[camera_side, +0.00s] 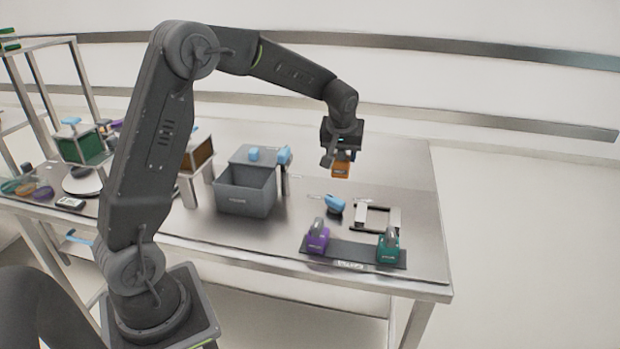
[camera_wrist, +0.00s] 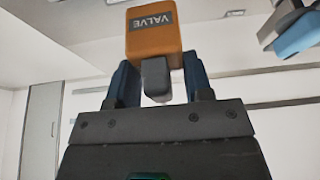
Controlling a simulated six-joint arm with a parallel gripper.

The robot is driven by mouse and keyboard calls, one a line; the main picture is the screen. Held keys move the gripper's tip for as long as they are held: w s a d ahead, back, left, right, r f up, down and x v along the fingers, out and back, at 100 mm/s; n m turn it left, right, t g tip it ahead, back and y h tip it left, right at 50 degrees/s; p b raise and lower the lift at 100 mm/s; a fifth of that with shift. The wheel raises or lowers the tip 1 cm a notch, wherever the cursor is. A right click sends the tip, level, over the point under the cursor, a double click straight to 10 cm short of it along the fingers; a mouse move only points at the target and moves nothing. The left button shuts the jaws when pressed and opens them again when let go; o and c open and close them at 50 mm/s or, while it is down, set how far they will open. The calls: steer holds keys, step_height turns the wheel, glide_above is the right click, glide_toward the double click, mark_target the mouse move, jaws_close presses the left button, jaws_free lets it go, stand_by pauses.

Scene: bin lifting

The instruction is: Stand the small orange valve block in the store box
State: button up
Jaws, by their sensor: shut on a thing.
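The small orange valve block (camera_side: 341,169) hangs from my gripper (camera_side: 344,156), above the right part of the table. In the wrist view the block (camera_wrist: 154,36) shows its dark VALVE label upside down. The fingers of my gripper (camera_wrist: 160,80) are shut on the grey knob of the block. An open grey box (camera_side: 245,200), which looks like the store box, stands at the middle of the table, left of my gripper. Its front label is too small to read, and its floor is hidden.
Purple (camera_side: 317,239) and teal (camera_side: 388,247) blocks stand on a dark strip at the front right. A blue object (camera_side: 335,205) and a pale frame (camera_side: 378,217) lie behind it. Blue pieces are by the grey box. Green (camera_side: 82,147) and brown (camera_side: 198,154) bins stand left.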

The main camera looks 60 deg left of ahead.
steer(key=s+d+r+n, duration=0.1)
steer(key=s+d+r, duration=0.2)
steer(key=s, duration=0.4)
steer(key=s+d+r+n, duration=0.1)
steer(key=s+d+r, duration=0.2)
steer(key=s, duration=0.5)
steer(key=s+d+f+n+g+y, duration=0.1)
steer(key=s+d+n, duration=0.15)
steer(key=s, duration=1.25)
steer(key=w+a+f+y, duration=0.1)
steer(key=w+a, duration=0.2)
steer(key=a, duration=0.3)
steer(key=w+a+t+y, duration=0.1)
steer(key=w+a, duration=0.1)
steer(key=a, duration=0.5)
steer(key=w+a+f+y, duration=0.1)
steer(key=w+a, duration=0.2)
steer(key=a, duration=0.3)
glide_toward(244, 176)
steer(key=d+f, duration=0.1)
steer(key=d, duration=0.1)
steer(key=shift+w+a+f, duration=0.1)
steer(key=shift+a+f, duration=0.2)
steer(key=shift+f, duration=0.4)
steer(key=shift+w+a+f, duration=0.1)
steer(key=shift+a+f, duration=0.2)
steer(key=shift+f, duration=0.45)
steer(key=shift+s+a, duration=0.1)
steer(key=shift+h, duration=0.3)
